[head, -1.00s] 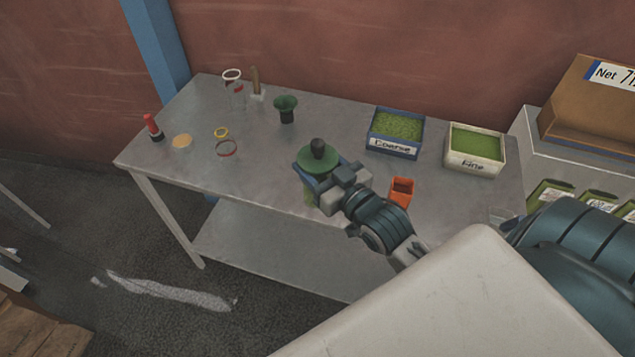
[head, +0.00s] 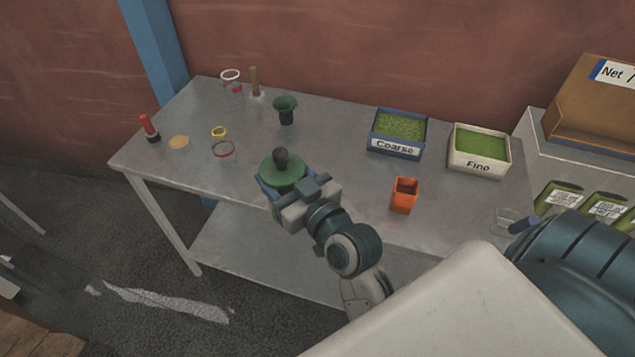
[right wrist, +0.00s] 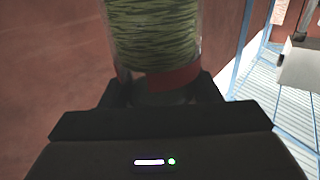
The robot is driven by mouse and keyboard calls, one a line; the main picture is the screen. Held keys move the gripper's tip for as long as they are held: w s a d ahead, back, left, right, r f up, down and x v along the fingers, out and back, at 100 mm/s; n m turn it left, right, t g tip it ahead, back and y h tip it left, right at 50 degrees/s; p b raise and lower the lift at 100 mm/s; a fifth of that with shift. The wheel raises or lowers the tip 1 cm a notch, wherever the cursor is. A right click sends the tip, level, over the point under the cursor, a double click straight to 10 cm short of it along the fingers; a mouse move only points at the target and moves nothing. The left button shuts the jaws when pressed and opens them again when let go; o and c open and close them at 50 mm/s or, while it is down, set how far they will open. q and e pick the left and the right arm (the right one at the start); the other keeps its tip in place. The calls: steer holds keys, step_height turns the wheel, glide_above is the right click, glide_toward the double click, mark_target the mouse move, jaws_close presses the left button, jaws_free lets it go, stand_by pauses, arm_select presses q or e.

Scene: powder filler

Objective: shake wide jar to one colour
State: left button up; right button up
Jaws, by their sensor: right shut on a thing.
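My right gripper (head: 285,193) is shut on the wide jar and holds it near the front edge of the table (head: 330,170). From above, the head view mostly shows the jar's green lid (head: 283,170) with a dark knob; the gripper hides most of its body. In the right wrist view the clear jar (right wrist: 152,35) holds green powder with uneven darker streaks, and a red band (right wrist: 175,77) shows close to the jaws. My left gripper is not in view.
Trays marked Coarse (head: 397,133) and Fine (head: 480,150) stand at the back right, with an orange container (head: 404,195) in front.

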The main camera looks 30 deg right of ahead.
steer(key=shift+d+p, duration=3)
steer(key=shift+d, duration=4.55)
steer(key=a+b, duration=0.5)
steer(key=a, duration=0.8)
steer(key=shift+a+b, duration=0.55)
steer(key=shift+a, duration=0.55)
steer(key=shift+d+p, duration=3.05)
steer(key=shift+d, duration=4.55)
steer(key=a+b, duration=0.1)
steer(key=a, duration=0.6)
steer(key=shift+a+b, duration=0.3)
steer(key=shift+a, duration=0.05)
